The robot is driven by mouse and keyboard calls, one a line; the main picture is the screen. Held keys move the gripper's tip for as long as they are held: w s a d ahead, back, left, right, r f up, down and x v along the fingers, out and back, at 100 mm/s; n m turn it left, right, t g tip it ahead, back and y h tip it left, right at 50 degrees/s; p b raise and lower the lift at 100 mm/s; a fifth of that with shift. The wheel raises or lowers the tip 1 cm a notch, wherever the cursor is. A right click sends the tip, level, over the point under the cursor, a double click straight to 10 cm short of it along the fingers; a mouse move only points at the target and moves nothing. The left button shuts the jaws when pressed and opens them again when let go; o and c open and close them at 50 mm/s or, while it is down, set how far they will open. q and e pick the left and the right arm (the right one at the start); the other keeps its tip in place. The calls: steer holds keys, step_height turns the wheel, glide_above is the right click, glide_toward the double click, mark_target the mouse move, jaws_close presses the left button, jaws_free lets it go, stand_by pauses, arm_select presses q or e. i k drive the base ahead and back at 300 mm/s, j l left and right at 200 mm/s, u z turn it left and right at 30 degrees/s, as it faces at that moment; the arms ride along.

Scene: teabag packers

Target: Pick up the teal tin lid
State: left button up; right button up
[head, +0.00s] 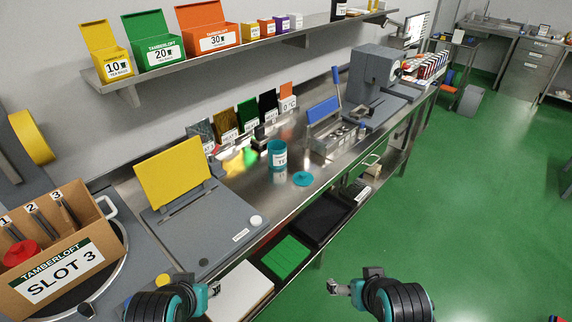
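The teal tin lid (303,178) lies flat on the steel bench (262,193), near its front edge. An open teal tin (277,155) with a white label stands just behind and left of it. My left gripper (216,289) is low in the picture, in front of the bench and well short of the lid. My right gripper (335,287) is low and right of centre, over the floor side and also far from the lid. Both are small in the view, and I cannot tell how far their fingers are apart. Neither touches the lid.
A grey machine with a raised yellow lid (174,178) stands left of the tin. A metal bin unit with a blue flap (323,110) stands behind the lid. Green (287,257) and black (322,220) trays sit on the lower shelf.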

mark_target(302, 178)
steer(key=i+l+u, duration=0.2)
steer(key=i+l, duration=1)
steer(key=u, duration=1.5)
